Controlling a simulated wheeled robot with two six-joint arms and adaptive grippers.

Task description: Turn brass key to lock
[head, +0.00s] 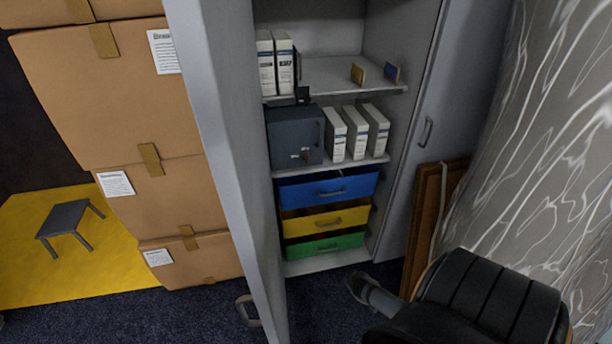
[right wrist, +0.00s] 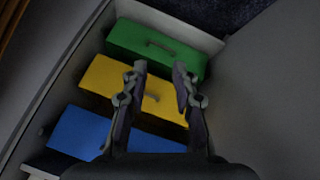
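A dark grey-blue box like a small safe (head: 283,136) stands on the middle shelf of the open cabinet in the head view. Small fittings show low on its front, but they are too small to tell whether a brass key is among them. My right gripper (right wrist: 159,67) is open and empty in the right wrist view, its two fingers apart. Behind its fingers are the cabinet's green drawer (right wrist: 155,50), yellow drawer (right wrist: 105,75) and blue drawer (right wrist: 80,133). I cannot make out my left gripper in the head view.
The open grey cabinet door (head: 225,120) stands left of the shelves. White binders (head: 357,132) stand right of the box. Stacked cartons (head: 130,100) are at the left. A brown wooden panel (head: 428,215) leans at the right. A black ridged shape (head: 490,305) fills the lower right.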

